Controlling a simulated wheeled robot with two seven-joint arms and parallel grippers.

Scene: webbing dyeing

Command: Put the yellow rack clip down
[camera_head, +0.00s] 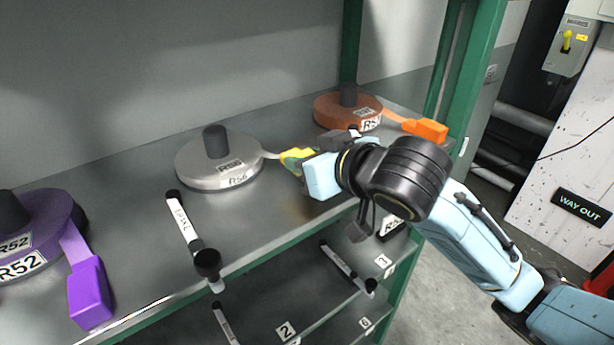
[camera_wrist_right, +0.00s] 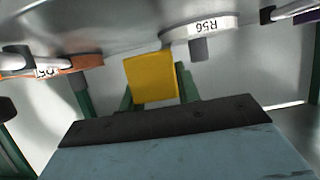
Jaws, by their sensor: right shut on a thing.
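The yellow rack clip (camera_head: 295,154) is at the end of a pale strap from the grey R56 roll (camera_head: 220,160) on the upper shelf. My right gripper (camera_head: 299,161) is shut on this clip, near the shelf's front edge. In the right wrist view the yellow clip (camera_wrist_right: 150,78) shows between the fingers, with the R56 roll (camera_wrist_right: 205,27) beyond it. Whether the clip touches the shelf I cannot tell. My left gripper is not in view.
An orange roll (camera_head: 347,111) with an orange clip (camera_head: 425,129) sits behind my right gripper. A purple roll (camera_head: 35,230) with a purple clip (camera_head: 90,292) is at left. A black-and-white labelled bar (camera_head: 183,222) lies on the shelf. A green post (camera_head: 468,75) stands at right.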

